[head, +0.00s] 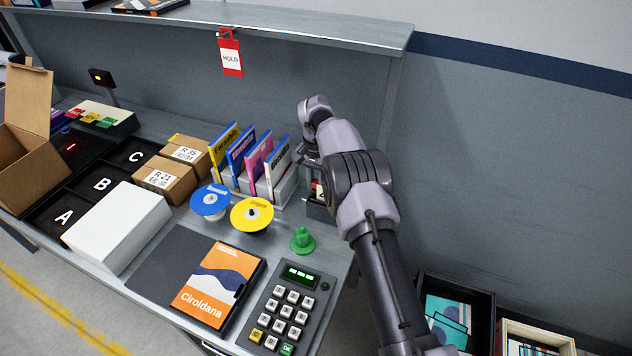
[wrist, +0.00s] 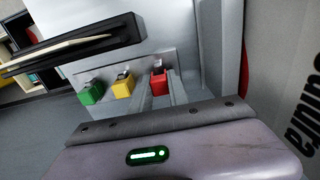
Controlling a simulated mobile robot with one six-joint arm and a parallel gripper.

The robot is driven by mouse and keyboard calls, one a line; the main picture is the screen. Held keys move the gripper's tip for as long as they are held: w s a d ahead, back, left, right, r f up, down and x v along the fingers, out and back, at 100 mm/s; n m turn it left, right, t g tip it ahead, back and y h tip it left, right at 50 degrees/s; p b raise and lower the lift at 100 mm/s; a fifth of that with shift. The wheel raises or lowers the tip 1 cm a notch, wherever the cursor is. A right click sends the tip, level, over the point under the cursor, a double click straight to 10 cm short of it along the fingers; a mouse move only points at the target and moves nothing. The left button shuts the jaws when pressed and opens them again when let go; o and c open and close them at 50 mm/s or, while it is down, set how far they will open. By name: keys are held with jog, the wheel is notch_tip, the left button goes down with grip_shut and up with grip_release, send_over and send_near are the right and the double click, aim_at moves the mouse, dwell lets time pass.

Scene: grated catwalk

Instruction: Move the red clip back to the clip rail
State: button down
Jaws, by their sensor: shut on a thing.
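The red clip (wrist: 158,84) sits between the two fingers of my gripper (wrist: 160,91) in the wrist view. The fingers are shut on it. A yellow clip (wrist: 123,87) and a green clip (wrist: 91,92) are in a row to its left, on a pale grey clip rail (wrist: 141,68). The red clip is at the right end of this row. I cannot tell whether it touches the rail. In the head view my arm hides most of the gripper and the clip, right of the rack of upright booklets.
A blue disc (head: 210,201), a yellow disc (head: 252,214), a green knob (head: 302,240) and a keypad (head: 288,308) stand near the arm. Booklets (head: 258,158) stand upright left of it. A red HOLD tag (head: 230,53) hangs on the back panel. A dark ledge (wrist: 75,50) juts into the wrist view.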

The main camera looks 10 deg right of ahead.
jog(key=shift+f+b, duration=0.3)
jog(key=shift+f, duration=0.4)
jog(key=c, duration=0.8)
grip_release()
jog(key=shift+o, duration=0.2)
notch_tip(320, 180, up, 8)
jog(key=p, duration=0.6)
jog(key=shift+r, duration=0.15)
